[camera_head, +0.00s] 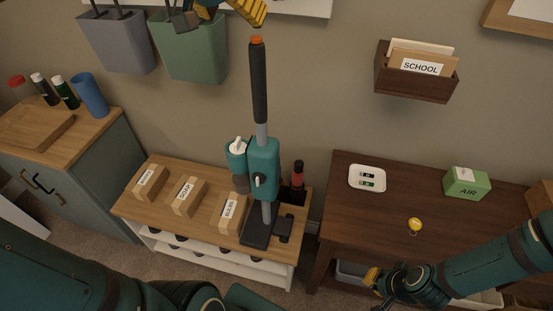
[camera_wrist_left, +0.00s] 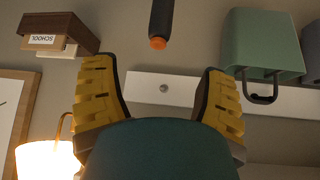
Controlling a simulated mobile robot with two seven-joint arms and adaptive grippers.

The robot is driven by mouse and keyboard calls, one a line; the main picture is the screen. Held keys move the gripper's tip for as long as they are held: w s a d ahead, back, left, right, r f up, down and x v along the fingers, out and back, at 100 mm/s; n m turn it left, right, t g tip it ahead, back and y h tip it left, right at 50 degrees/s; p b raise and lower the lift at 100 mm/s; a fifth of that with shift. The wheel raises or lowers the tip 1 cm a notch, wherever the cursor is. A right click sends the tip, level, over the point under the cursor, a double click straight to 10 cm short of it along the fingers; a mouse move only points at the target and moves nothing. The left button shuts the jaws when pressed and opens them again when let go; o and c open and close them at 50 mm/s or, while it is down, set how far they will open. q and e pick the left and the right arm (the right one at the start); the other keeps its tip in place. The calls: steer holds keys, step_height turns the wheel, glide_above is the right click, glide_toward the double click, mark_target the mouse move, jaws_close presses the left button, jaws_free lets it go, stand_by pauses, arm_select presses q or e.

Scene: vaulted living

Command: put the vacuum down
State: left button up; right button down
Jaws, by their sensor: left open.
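The vacuum (camera_head: 263,160) is teal and grey, with a long dark handle and an orange tip. It stands upright on the low wooden bench (camera_head: 160,208), its foot at the bench's right end. My left gripper (camera_head: 235,8) is above the handle's top, apart from it, and partly cut off by the picture edge. In the left wrist view its yellow fingers (camera_wrist_left: 157,80) are spread and empty, with the vacuum handle's orange tip (camera_wrist_left: 158,42) beyond them. My right gripper (camera_head: 374,279) is low by the dark table; its finger gap is not clear.
A green wall bin (camera_head: 191,55) hangs near my left gripper. The dark table (camera_head: 345,225) holds a white tray (camera_head: 354,182) and a green box (camera_head: 466,184).

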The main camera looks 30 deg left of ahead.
mark_target(259, 56)
arm_select(q)
steer(key=x, duration=0.5)
steer(key=b+x, duration=0.1)
steer(key=x, duration=0.2)
steer(key=shift+w+a+f, duration=0.15)
steer(key=shift+a+f, duration=0.1)
steer(key=shift+s+d+b+x, duration=0.15)
steer(key=shift+x, duration=1.15)
steer(key=shift+s+d+b+x, duration=0.1)
steer(key=shift+b+x, duration=0.05)
steer(key=shift+x, duration=1.15)
arm_select(e)
steer(key=shift+s+d+f, duration=0.1)
steer(key=shift+s+f, duration=0.1)
steer(key=shift+f, duration=0.25)
steer(key=shift+s+d+f, duration=0.1)
steer(key=shift+s+f, duration=0.05)
steer(key=shift+f, duration=0.3)
arm_select(q)
steer(key=shift+f, duration=0.2)
jaws_close()
steer(key=shift+w+r, duration=0.1)
steer(key=shift+r, duration=0.05)
